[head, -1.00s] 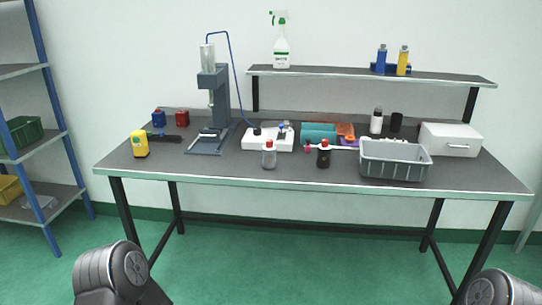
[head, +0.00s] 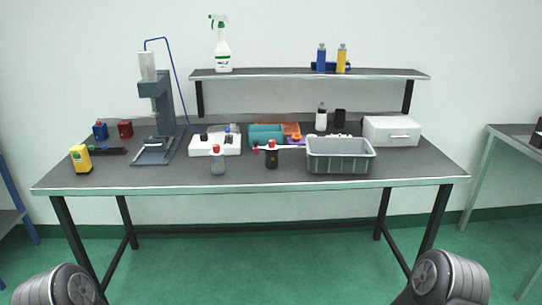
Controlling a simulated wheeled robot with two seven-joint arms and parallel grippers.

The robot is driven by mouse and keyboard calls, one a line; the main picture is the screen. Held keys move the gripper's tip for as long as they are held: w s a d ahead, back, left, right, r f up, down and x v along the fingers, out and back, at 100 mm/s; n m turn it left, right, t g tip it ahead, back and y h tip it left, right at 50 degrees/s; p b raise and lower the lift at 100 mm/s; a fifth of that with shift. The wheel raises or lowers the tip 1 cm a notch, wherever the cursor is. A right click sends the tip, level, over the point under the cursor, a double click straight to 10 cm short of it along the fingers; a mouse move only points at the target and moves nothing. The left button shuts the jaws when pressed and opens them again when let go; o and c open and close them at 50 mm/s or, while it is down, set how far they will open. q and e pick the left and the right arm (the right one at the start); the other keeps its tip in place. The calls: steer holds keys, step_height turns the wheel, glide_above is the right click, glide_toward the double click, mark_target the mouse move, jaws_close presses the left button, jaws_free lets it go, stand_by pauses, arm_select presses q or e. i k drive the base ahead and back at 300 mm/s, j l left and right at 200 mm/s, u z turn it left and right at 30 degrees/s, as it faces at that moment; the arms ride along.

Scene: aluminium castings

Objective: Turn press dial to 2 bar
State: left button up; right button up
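The press (head: 157,105) stands on the left half of the workbench, with a grey frame, a pale cylinder on top and a blue hose. The hose runs down to a white unit (head: 215,145) on the bench, which has a dark knob-like part (head: 204,137) and a small blue part on top. The dial's marking is too small to read. Neither gripper is in view; only rounded parts of my arms show at the bottom left and bottom right corners.
The workbench (head: 250,188) also bears a yellow device (head: 81,159), two capped bottles (head: 218,160), a grey crate (head: 340,160) and a white drawer box (head: 391,131). A shelf (head: 300,75) holds a spray bottle (head: 221,45). Another table (head: 510,140) stands at the right. Green floor in front is clear.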

mark_target(204, 137)
steer(key=i+z, duration=0.2)
steer(key=i, duration=0.2)
steer(key=i+j+z, duration=0.25)
steer(key=i, duration=0.15)
steer(key=i+j+z, duration=0.2)
steer(key=i, duration=0.15)
